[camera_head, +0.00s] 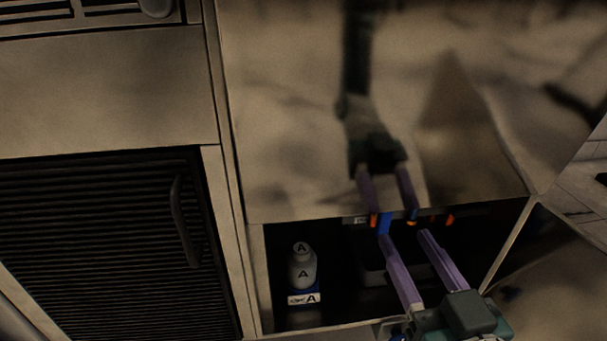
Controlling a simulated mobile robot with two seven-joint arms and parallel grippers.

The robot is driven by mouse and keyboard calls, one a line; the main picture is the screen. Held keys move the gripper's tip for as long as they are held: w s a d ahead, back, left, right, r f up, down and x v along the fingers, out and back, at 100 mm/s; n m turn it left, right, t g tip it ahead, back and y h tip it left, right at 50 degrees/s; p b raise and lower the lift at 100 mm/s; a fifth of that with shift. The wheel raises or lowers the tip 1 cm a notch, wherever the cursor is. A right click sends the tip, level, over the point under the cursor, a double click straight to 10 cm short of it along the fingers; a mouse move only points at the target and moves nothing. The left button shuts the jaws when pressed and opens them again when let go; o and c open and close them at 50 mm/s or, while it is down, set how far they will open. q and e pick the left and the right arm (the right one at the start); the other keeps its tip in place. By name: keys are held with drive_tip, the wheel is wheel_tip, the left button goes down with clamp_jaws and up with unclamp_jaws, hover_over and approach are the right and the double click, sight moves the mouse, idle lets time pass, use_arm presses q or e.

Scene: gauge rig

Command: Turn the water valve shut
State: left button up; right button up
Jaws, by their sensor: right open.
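My right gripper (402,235) reaches up from the bottom right with two long purple fingers. The fingers are spread apart, with no object visible between them. Their tips are at the dark opening under a shiny metal panel (290,120). A small blue piece (385,223) shows at the left fingertip; I cannot tell whether it belongs to the finger or to something behind. Small orange bits show along the panel's lower edge. I cannot make out a water valve for certain. My left gripper is not in view.
A white bottle marked A (302,268) stands at the left inside the dark opening, above a label marked A (304,298). The shiny panel mirrors my arm and fingers. A dark ribbed door (90,250) with a handle (182,220) is at left.

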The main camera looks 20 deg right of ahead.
sight(387, 220)
drive_tip(key=x, duration=0.2)
drive_tip(key=b+x, duration=0.1)
drive_tip(key=x, duration=0.1)
drive_tip(key=a+b+x, duration=0.1)
drive_tip(key=x, duration=0.1)
drive_tip(key=shift+w+a+f, duration=0.1)
drive_tip(key=shift+w, duration=0.05)
drive_tip(key=shift+w+d, duration=0.2)
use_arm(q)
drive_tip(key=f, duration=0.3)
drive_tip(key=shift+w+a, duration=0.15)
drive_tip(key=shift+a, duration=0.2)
use_arm(e)
drive_tip(key=shift+d, duration=0.1)
drive_tip(key=c, duration=0.4)
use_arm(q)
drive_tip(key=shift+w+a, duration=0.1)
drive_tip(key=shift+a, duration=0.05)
use_arm(e)
clamp_jaws()
